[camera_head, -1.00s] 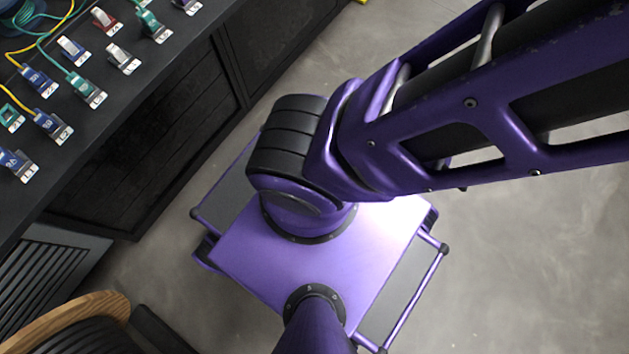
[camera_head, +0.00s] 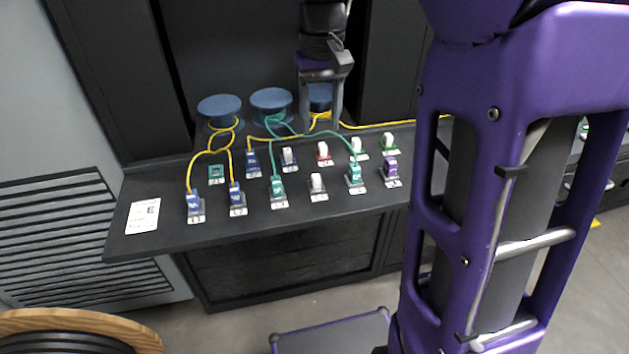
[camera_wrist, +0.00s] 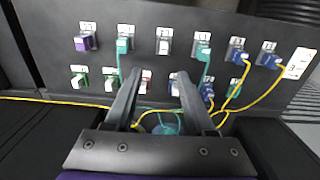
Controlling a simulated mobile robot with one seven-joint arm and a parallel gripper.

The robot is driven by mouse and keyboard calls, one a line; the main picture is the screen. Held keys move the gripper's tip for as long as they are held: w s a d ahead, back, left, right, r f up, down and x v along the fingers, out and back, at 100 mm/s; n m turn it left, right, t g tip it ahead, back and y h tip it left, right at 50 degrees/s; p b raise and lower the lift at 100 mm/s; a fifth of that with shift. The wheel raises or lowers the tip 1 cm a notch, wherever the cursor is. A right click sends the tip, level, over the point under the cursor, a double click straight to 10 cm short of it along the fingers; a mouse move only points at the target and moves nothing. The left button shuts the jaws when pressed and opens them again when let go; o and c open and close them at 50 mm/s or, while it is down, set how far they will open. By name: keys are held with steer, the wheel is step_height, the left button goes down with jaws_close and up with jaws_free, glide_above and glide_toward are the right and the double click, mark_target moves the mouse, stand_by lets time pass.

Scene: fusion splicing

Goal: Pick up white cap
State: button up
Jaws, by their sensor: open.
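A white cap (camera_head: 317,181) stands on a grey holder in the front row of the bench. It also shows in the wrist view (camera_wrist: 163,46), beyond my fingertips. Other white caps stand in the back row, on a blue holder (camera_head: 288,154), a red holder (camera_head: 323,149) and two green holders (camera_head: 358,144). My gripper (camera_head: 320,126) points down over the rear of the bench, behind the caps. In the wrist view my gripper (camera_wrist: 158,75) is open, with nothing between its fingers. Its fingers partly hide the red and blue holders.
Yellow and teal cables run from blue spools (camera_head: 271,101) at the back to blue and teal connectors (camera_head: 194,203). A purple connector (camera_head: 390,167) is at the right of the front row. A label card (camera_head: 143,215) lies on the bench (camera_head: 250,225) at left.

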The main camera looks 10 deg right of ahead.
steer(key=b, duration=0.1)
glide_above(316, 177)
steer(key=f, duration=0.5)
steer(key=d+f, duration=0.1)
steer(key=f, duration=0.2)
steer(key=shift+w, duration=0.2)
steer(key=f, duration=0.1)
steer(key=f+b, duration=0.1)
steer(key=f, duration=0.1)
steer(key=a+f, duration=0.1)
steer(key=f, duration=0.1)
steer(key=shift+s+f+b, duration=0.1)
steer(key=shift+b, duration=0.2)
jaws_close()
